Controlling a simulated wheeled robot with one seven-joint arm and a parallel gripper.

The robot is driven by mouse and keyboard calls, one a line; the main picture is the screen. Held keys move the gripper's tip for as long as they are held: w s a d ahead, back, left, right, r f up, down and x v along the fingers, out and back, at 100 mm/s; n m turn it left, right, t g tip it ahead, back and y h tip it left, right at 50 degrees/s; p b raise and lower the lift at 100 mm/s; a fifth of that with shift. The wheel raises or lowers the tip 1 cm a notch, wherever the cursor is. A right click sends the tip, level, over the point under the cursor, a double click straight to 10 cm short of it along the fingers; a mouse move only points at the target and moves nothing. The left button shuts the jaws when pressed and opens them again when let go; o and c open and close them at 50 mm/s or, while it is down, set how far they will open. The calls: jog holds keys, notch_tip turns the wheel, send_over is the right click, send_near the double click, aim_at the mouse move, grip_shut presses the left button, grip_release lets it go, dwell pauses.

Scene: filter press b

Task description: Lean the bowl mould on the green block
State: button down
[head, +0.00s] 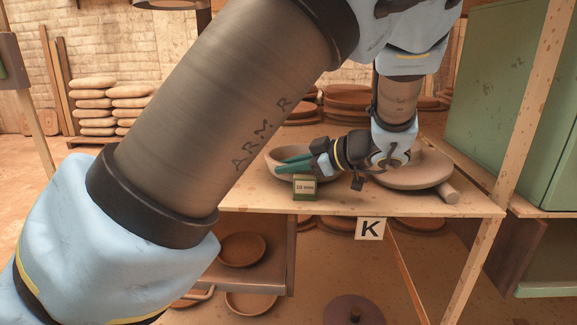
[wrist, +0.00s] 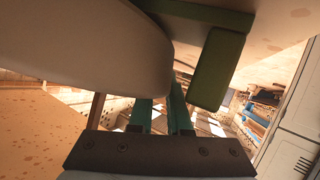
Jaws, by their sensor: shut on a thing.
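The bowl mould (head: 281,178) is a pale grey-beige dish at the left of the wooden table top, and looks slightly tilted. In the wrist view the bowl mould (wrist: 95,45) fills the upper left. My gripper (head: 292,165) reaches across it from the right, its green fingers shut on its rim. The fingers (wrist: 160,115) also show at the lower middle of the wrist view.
A round disc (head: 420,174) lies at the table's right, with a short rod (head: 448,193) beside it. A "K" sign (head: 369,229) hangs at the front edge. A green cabinet (head: 515,90) stands at right. Brown dishes (head: 345,100) are stacked behind.

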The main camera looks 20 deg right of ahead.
jog(key=shift+f, duration=0.15)
dwell(0.4)
jog(key=c, duration=0.8)
grip_release()
jog(key=shift+f, duration=0.1)
jog(key=b+v, duration=0.1)
jog(key=v, duration=1)
jog(key=shift+w, duration=0.15)
